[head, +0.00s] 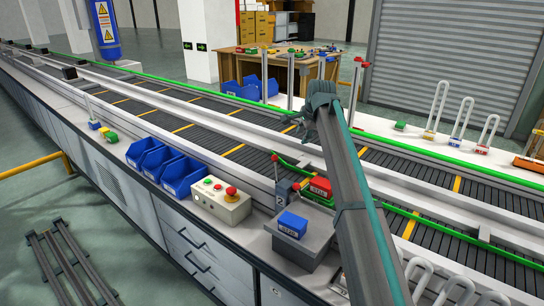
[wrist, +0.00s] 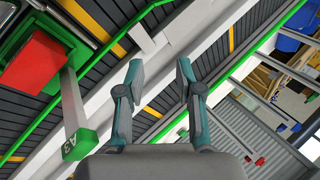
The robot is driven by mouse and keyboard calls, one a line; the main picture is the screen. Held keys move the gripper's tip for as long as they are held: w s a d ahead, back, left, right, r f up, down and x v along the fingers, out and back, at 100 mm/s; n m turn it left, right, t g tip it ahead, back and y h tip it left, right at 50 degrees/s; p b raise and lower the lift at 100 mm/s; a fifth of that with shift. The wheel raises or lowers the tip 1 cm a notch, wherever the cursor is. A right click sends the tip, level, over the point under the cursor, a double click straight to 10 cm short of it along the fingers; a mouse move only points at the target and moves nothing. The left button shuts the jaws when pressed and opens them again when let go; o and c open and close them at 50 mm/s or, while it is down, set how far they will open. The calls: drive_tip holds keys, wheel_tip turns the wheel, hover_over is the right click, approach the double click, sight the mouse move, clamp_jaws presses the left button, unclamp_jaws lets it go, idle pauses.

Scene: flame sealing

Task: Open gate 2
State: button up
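A grey block marked 2 (head: 281,197) stands at the near edge of the conveyor, beside a thin post with a red tip (head: 274,157). A red block (head: 320,187) sits just right of it on a green-edged part of the line.
A blue block (head: 292,223) rests on a grey stand in front of the marked block. A control box with a red button (head: 222,199) and blue bins (head: 182,174) stand to the left. Pale loops (head: 436,108) rise at the right. A green rail (head: 450,150) runs along the far side.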

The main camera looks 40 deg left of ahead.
drive_tip(key=s+n+g+h+p, duration=0.1)
drive_tip(key=s+p, duration=0.1)
drive_tip(key=s, duration=0.2)
drive_tip(key=s+a+r+n+g+h+p, duration=0.1)
drive_tip(key=s+h+p, duration=0.1)
drive_tip(key=s, duration=0.2)
drive_tip(key=s+r+n+g+h+p, duration=0.1)
drive_tip(key=s+p, duration=0.1)
drive_tip(key=s, duration=0.2)
drive_tip(key=shift+s+a+h+p, duration=0.25)
drive_tip(key=shift+a+h+p, duration=0.05)
drive_tip(key=shift+a+p, duration=0.1)
drive_tip(key=shift+s+n, duration=0.3)
wheel_tip(320, 180, down, 11)
drive_tip(key=shift+a+p, duration=0.1)
drive_tip(key=shift+p, duration=1.05)
clamp_jaws()
